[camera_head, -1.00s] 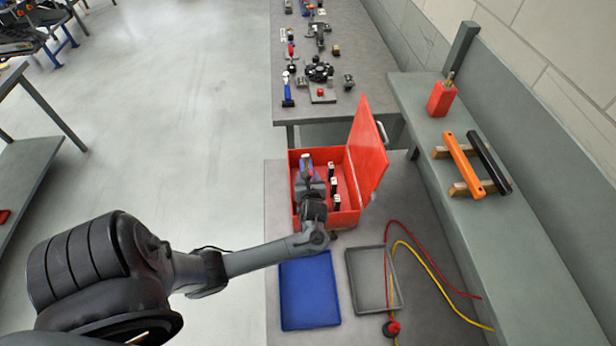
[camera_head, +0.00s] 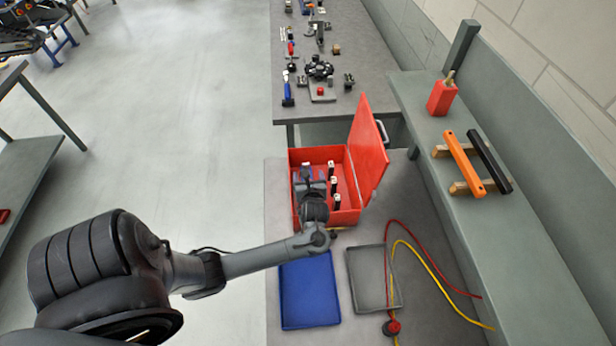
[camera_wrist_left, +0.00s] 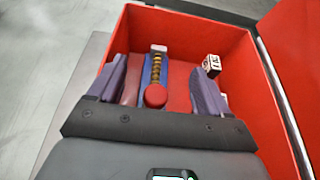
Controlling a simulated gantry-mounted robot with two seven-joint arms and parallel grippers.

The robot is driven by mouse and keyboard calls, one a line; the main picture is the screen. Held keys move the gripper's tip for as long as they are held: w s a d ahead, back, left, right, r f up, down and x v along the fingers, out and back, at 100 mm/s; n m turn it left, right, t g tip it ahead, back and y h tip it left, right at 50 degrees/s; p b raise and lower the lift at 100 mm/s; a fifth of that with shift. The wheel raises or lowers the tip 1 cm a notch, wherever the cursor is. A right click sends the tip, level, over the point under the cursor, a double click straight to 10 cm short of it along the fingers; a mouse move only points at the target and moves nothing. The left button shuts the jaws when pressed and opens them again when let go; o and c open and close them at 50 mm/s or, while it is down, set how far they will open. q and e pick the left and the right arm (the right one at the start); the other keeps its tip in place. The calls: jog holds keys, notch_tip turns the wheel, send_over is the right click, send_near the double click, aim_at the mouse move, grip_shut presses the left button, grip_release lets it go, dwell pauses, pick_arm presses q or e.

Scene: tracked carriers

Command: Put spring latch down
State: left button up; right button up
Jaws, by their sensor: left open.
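The spring latch (camera_wrist_left: 155,72) shows in the left wrist view, with a red round knob, a brass-coloured coil and a blue body. It lies inside the red box (camera_head: 346,218), whose wall also shows in the wrist view (camera_wrist_left: 243,68). My left gripper (camera_head: 309,180) reaches down into the left part of the box. In the wrist view its fingers (camera_wrist_left: 160,78) stand open on both sides of the latch, with gaps visible. The latch's underside is hidden, and in the head view my gripper largely covers it. My right gripper is not in view.
Black posts with white tops (camera_head: 334,182) stand in the box right of my gripper. The open lid (camera_head: 370,150) rises on the right. A blue tray (camera_head: 310,290) and grey tray (camera_head: 372,280) lie in front. Red and yellow cables (camera_head: 420,262) lie at right.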

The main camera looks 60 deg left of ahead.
pick_arm(q)
jog(key=p+v, duration=0.4)
jog(key=v, duration=0.6)
jog(key=shift+d+r, duration=0.15)
jog(key=shift+d, duration=0.05)
jog(key=shift+s, duration=0.1)
